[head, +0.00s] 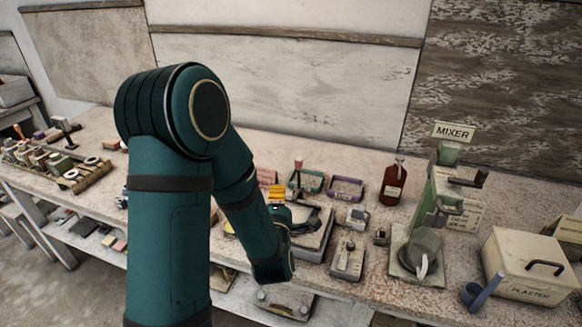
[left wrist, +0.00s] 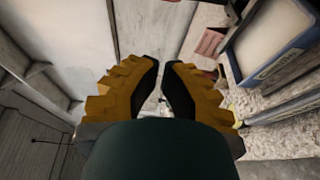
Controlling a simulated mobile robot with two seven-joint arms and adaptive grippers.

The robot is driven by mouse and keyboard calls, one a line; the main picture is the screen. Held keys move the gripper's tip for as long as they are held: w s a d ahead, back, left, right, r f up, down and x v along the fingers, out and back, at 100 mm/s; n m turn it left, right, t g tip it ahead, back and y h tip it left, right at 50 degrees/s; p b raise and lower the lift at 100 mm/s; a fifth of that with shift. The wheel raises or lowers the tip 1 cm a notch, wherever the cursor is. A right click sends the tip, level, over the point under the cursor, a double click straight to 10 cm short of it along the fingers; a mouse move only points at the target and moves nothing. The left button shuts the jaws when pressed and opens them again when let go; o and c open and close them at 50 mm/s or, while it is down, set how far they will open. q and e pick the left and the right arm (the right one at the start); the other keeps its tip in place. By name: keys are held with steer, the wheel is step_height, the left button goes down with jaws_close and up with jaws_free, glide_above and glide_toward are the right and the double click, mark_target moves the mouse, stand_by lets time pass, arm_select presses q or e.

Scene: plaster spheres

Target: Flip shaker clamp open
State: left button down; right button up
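My left arm rises in the head view, bends at the elbow and comes down over the bench. Its yellow, stepped gripper (head: 277,194) shows only in part behind the forearm. In the left wrist view the left gripper (left wrist: 161,66) has its two dark-padded fingers apart, with nothing clearly held between them. A grey, flat-topped device (head: 318,240), perhaps the shaker, stands just right of the forearm and is partly hidden by it. I cannot make out its clamp or whether it is shut. A small grey unit with a lever (head: 349,257) stands to its right.
A green mixer (head: 436,202), a brown bottle (head: 393,183) and a plaster box (head: 531,267) stand to the right. A purple tray (head: 346,188) lies behind the grey unit. In the left wrist view a blue-edged tray (left wrist: 286,65) is close at right.

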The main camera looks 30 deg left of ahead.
arm_select(q)
steer(key=w+d+b+x, duration=0.1)
steer(key=d+x, duration=0.1)
steer(key=x, duration=1.1)
steer(key=shift+w+d+b, duration=0.25)
steer(key=shift+d+b, duration=0.05)
steer(key=shift+r, duration=0.1)
steer(key=shift+w+a+r+g+p, duration=0.1)
steer(key=shift+w+g+p, duration=0.2)
steer(key=shift+w+p, duration=0.1)
